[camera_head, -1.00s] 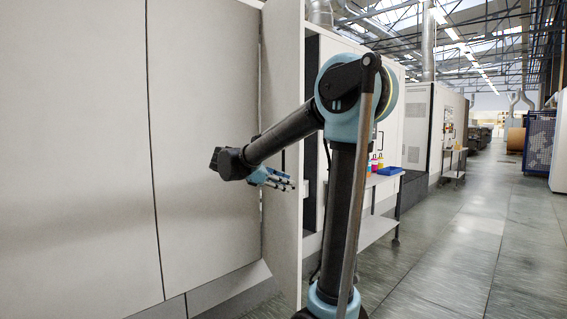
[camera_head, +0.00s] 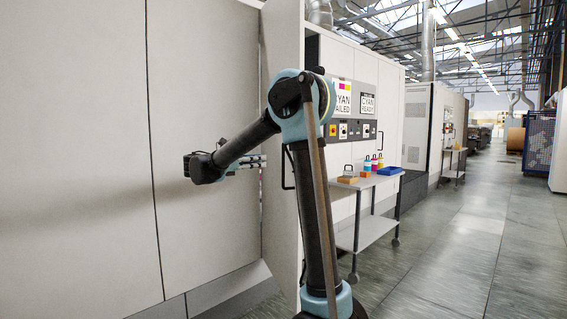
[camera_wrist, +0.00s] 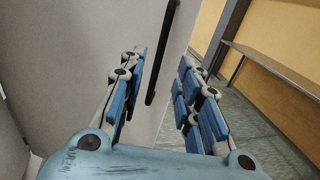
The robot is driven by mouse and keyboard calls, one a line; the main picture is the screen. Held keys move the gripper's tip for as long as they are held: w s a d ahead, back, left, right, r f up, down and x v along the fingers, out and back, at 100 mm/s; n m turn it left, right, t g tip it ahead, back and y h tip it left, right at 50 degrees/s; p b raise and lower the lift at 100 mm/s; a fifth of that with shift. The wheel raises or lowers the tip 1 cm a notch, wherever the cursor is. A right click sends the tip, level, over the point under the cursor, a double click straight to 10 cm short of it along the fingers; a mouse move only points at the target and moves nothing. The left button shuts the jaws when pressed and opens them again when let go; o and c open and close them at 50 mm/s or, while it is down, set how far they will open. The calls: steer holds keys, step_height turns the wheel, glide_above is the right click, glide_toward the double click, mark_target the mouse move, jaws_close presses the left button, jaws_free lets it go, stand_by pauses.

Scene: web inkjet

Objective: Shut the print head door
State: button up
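The print head door (camera_head: 280,60) is a tall pale panel standing open, swung out from the white cabinet front. Its dark bar handle (camera_head: 286,166) is upright near the door's outer edge. In the wrist view, the door (camera_wrist: 105,25) fills the left and middle, and its black handle (camera_wrist: 160,55) lies ahead, seen in the gap between the fingers. My gripper (camera_head: 263,161) is left of the handle in the head view. In the wrist view my gripper (camera_wrist: 160,85) is open and empty, its blue-padded fingers apart. The handle appears beyond the fingertips; exact distance is unclear.
A trolley (camera_head: 368,182) with coloured bottles (camera_head: 373,163) and a blue tray (camera_head: 390,171) stands right of the door. Behind it is a control panel with CYAN signs (camera_head: 367,102). The aisle floor (camera_head: 460,240) at right is clear.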

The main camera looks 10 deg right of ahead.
steer(key=x, duration=1.2)
steer(key=shift+d, duration=0.25)
steer(key=shift+w, duration=0.1)
